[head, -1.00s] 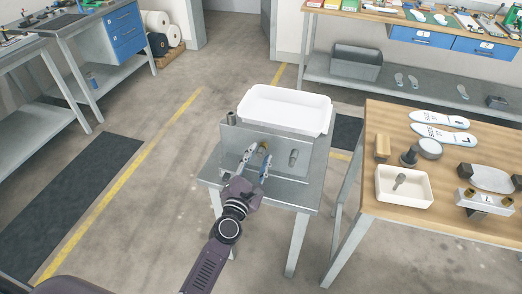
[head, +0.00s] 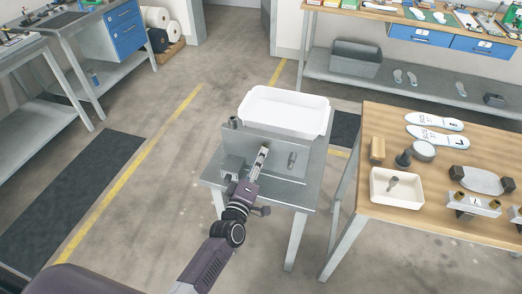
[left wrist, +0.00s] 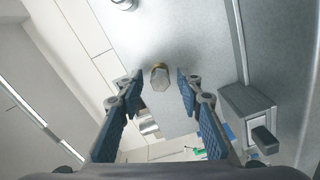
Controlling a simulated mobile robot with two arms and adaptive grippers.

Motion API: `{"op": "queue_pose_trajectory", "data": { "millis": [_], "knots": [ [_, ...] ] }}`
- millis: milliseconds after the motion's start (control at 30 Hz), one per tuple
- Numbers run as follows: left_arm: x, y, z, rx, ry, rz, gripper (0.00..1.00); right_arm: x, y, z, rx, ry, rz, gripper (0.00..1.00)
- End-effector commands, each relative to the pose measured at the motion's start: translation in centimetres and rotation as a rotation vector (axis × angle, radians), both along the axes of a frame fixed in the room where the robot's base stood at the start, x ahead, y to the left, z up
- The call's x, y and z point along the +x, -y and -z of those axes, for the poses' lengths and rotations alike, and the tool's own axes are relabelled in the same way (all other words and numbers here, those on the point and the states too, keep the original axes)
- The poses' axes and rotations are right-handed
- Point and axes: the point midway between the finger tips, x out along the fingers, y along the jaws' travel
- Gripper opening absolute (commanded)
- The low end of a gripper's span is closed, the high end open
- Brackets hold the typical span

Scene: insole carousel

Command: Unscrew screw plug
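The screw plug (left wrist: 160,77), a hex-shaped metal piece with a brass-coloured ring, sits on an upright grey metal plate (head: 236,139). In the left wrist view it lies between the fingertips of my left gripper (left wrist: 160,78). The fingers are open, with a gap on both sides of the plug. In the head view my left gripper (head: 259,161) is seen nearly edge-on in front of the plate and hides the plug. My right gripper is not in view.
A metal fitting (head: 292,160) is on the plate to the right. A white bin (head: 286,95) stands behind the plate. A grey block (left wrist: 247,112) is close to the fingers. A wooden table (head: 405,232) with a tray and insoles stands to the right.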

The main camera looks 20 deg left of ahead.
Motion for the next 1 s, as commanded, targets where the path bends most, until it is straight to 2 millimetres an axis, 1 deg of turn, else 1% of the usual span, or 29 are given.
{"op": "queue_pose_trajectory", "data": {
  "millis": [33,100,267,367,400,533,633,800,867,1000],
  "knots": [
    [0.0,0.0,-0.3,0.063,0.001,0.000,0.33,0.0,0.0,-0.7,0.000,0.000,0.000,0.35],
    [0.0,0.0,-0.3,0.133,0.005,-0.001,0.33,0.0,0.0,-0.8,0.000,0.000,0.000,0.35],
    [0.0,0.0,-0.2,0.227,0.008,-0.001,0.33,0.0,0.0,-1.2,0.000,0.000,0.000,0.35],
    [0.0,0.1,-0.3,0.379,0.013,-0.001,0.33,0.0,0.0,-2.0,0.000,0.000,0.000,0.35],
    [0.0,0.1,-0.4,0.453,0.016,-0.001,0.33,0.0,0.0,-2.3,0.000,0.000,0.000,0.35],
    [0.0,0.1,-0.2,0.642,0.021,-0.001,0.33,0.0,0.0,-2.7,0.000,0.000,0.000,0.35],
    [0.0,0.1,0.0,0.698,0.024,0.000,0.33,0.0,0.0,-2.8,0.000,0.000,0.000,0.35],
    [0.0,0.1,0.0,0.701,0.025,0.000,0.33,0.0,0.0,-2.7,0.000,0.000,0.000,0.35],
    [0.0,0.1,0.0,0.700,0.025,0.000,0.28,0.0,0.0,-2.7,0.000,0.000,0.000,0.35],
    [0.0,0.1,0.0,0.698,0.025,0.000,0.12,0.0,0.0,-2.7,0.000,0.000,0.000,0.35]
  ]
}}
